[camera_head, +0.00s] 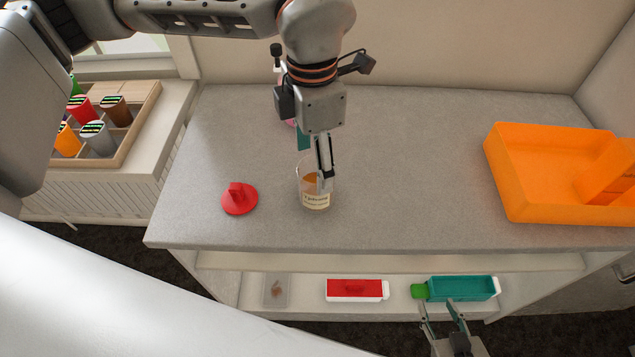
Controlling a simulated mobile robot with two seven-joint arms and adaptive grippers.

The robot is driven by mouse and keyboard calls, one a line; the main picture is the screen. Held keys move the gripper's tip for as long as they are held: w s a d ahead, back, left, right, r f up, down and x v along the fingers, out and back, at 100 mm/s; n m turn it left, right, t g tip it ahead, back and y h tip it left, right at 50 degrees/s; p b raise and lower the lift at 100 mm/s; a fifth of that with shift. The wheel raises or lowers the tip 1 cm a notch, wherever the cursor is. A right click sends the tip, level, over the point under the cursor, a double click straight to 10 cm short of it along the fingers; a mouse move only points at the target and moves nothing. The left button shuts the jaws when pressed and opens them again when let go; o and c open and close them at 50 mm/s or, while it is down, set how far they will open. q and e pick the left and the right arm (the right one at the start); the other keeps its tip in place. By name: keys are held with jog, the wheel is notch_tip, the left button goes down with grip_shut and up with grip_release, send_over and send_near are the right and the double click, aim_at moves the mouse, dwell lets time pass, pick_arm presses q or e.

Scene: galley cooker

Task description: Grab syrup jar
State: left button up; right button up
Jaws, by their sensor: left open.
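The syrup jar (317,200), a clear jar with a pale label and amber contents, stands upright on the grey counter, left of its middle. My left gripper (322,178) reaches down from above, right at the jar's mouth. It is open, and one finger hides part of the jar's rim. I cannot tell whether a finger touches the glass. A red round lid with a knob (239,199) lies on the counter left of the jar. My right gripper (442,308) is low at the bottom right, in front of the shelf, with its fingers apart and empty.
An orange bin (510,197) stands on the counter at the right. The shelf below holds a red box (355,290), a teal box (462,288) and a clear container (277,290). A wooden rack (149,108) holds several colored cups. The counter (420,170) between jar and bin is clear.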

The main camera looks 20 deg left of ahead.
pick_arm(q)
jog(key=f, duration=0.5)
jog(key=shift+d+p, duration=0.25)
jog(key=shift+p, duration=0.1)
jog(key=c, duration=1.4)
jog(key=shift+c, duration=0.3)
pick_arm(e)
jog(key=shift+w+r, duration=0.4)
jog(key=shift+r, duration=0.3)
pick_arm(q)
jog(key=shift+w, duration=0.1)
jog(key=shift+r, duration=0.1)
